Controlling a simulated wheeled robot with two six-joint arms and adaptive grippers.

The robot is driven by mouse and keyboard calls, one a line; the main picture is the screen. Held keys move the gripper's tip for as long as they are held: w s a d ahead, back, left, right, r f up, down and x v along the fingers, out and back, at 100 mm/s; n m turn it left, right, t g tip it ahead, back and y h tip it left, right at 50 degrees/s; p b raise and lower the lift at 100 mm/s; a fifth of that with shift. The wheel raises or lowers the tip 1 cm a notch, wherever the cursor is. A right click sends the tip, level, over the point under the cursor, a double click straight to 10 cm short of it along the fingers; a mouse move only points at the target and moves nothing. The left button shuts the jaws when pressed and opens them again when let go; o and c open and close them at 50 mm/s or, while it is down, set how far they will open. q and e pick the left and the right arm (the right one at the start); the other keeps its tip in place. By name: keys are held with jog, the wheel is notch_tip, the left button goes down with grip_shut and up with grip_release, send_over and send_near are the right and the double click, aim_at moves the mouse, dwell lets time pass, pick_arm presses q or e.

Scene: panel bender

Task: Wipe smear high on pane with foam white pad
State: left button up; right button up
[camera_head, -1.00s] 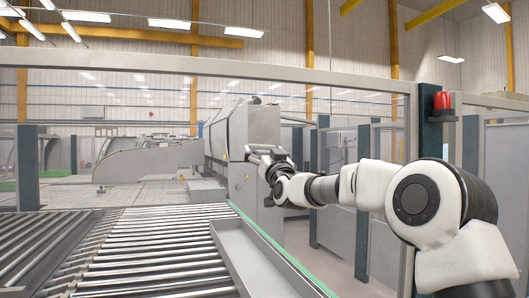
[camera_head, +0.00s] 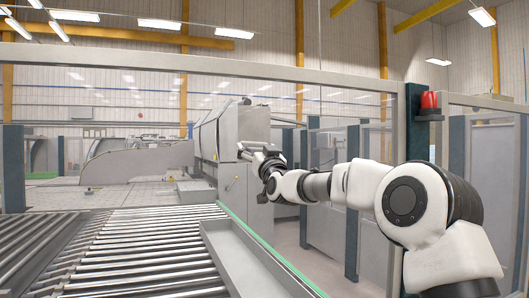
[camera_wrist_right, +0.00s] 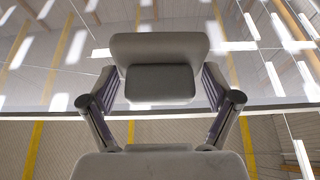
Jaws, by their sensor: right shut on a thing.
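My right gripper (camera_head: 262,157) reaches forward from the right side of the head view, in front of the machine. In the right wrist view, its two fingers (camera_wrist_right: 160,85) are shut on the pad (camera_wrist_right: 160,47), a pale grey-white block with a darker lower face. The pad is small and hard to make out in the head view. The clear glass pane (camera_head: 345,105) hangs below a grey top rail. I cannot tell whether the pad touches the glass. No smear is clearly visible in either view. My left gripper is not in view.
The grey rail (camera_head: 330,77) crosses above the pane to a dark post (camera_head: 416,130) with a red lamp (camera_head: 429,102). A roller table (camera_head: 130,250) with a grey tray (camera_head: 245,255) lies below left. A large grey machine (camera_head: 235,135) stands beyond the gripper.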

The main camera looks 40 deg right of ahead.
jog(key=shift+w+a, duration=0.15)
jog(key=shift+a, duration=0.45)
jog(key=shift+f, duration=0.1)
jog(key=b+v, duration=0.2)
jog(key=b, duration=0.1)
jog(key=s, duration=0.1)
jog(key=s+b, duration=0.1)
jog(key=s+a+r+b, duration=0.1)
jog(key=s, duration=0.1)
jog(key=shift+w+f, duration=0.1)
jog(key=shift+d, duration=0.1)
